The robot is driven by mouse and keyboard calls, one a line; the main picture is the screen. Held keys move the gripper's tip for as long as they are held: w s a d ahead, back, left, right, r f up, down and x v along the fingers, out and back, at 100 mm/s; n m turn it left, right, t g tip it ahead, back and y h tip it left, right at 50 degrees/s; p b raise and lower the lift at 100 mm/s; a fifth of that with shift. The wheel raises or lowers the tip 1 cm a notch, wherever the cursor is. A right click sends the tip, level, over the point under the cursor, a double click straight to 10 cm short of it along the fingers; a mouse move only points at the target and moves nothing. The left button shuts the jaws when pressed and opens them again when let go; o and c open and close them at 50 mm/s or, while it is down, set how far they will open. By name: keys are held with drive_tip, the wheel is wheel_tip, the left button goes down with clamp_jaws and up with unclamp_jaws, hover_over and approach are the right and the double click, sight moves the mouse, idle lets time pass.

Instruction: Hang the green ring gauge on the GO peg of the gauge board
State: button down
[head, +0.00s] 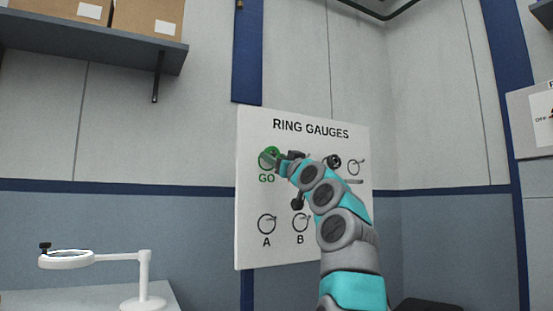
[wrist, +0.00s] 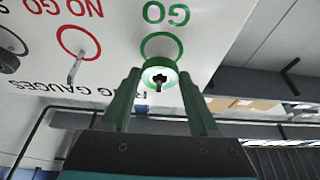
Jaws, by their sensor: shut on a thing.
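The green ring gauge (wrist: 147,76) is between the fingertips of my gripper (wrist: 160,84), which is shut on it. In the wrist view, a dark peg-like shape (wrist: 159,80) shows inside the ring's hole; I cannot tell whether the ring is around the peg or only in line with it. The gauge board (head: 305,251) carries a painted green GO circle (wrist: 161,35), partly covered by the ring. In the head view, the ring (head: 272,151) and my gripper (head: 281,160) are at the GO mark, and the GO peg is hidden.
In the wrist view, the red NO GO circle (wrist: 78,30) has a bare peg beside GO. A dark round gauge (head: 333,161) is on the board's upper right. Circles A (head: 266,224) and B (head: 300,222) look empty. A magnifier lamp (head: 66,260) stands lower left; a shelf (head: 100,42) hangs upper left.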

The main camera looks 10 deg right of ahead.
drive_tip(key=shift+c, duration=0.3)
unclamp_jaws()
drive_tip(key=shift+s, duration=0.1)
drive_tip(key=b+v, duration=0.5)
drive_tip(key=v, duration=0.2)
drive_tip(key=shift+s, duration=0.35)
drive_tip(key=shift+d+f, duration=0.1)
drive_tip(key=shift+d, duration=0.05)
